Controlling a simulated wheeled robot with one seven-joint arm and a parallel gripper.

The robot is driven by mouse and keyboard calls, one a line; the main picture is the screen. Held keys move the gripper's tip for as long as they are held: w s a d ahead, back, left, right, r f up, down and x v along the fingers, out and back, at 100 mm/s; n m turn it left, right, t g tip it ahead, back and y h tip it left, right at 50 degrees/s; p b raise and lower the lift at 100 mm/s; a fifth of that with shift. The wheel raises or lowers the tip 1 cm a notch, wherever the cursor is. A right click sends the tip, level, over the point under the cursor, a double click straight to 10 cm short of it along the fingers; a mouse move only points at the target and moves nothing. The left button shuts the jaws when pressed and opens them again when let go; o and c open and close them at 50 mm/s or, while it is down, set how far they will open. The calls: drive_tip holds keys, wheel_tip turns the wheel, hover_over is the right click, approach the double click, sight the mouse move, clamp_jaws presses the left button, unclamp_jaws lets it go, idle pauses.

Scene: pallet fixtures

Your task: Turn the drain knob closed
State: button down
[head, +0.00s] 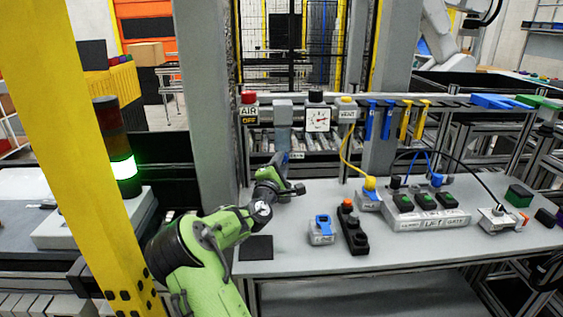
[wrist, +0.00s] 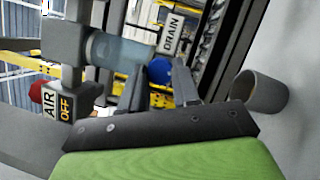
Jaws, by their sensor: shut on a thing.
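The drain knob (wrist: 160,70) is a small blue round knob below the clear bowl (wrist: 118,52) of the air unit. A DRAIN label (wrist: 173,33) is beside it. My gripper (wrist: 160,80) has its two dark fingers on either side of the knob and is shut on it. The fingers cover parts of the knob's sides, and no mark showing its turn angle is visible. In the head view my gripper reaches up under the bowl (head: 284,138), and the knob is mostly hidden there.
A red AIR OFF button (head: 249,97), a gauge (head: 317,120) and a VENT valve (head: 347,103) share the rail. A grey cup-like part (wrist: 262,92) is right of my fingers. The bench (head: 410,250) holds a blue-topped block (head: 321,230) and a switch box (head: 428,219).

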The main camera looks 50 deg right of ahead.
drive_tip(key=shift+m+g+y+p, duration=0.3)
drive_tip(key=shift+m, duration=0.8)
drive_tip(key=c, duration=0.8)
unclamp_jaws()
drive_tip(key=shift+r, duration=0.1)
drive_tip(key=shift+a, duration=0.1)
drive_tip(key=b+v, duration=0.1)
drive_tip(key=v, duration=1.4)
drive_tip(key=shift+a, duration=0.35)
drive_tip(key=shift+s+m, duration=0.1)
drive_tip(key=shift+m, duration=0.2)
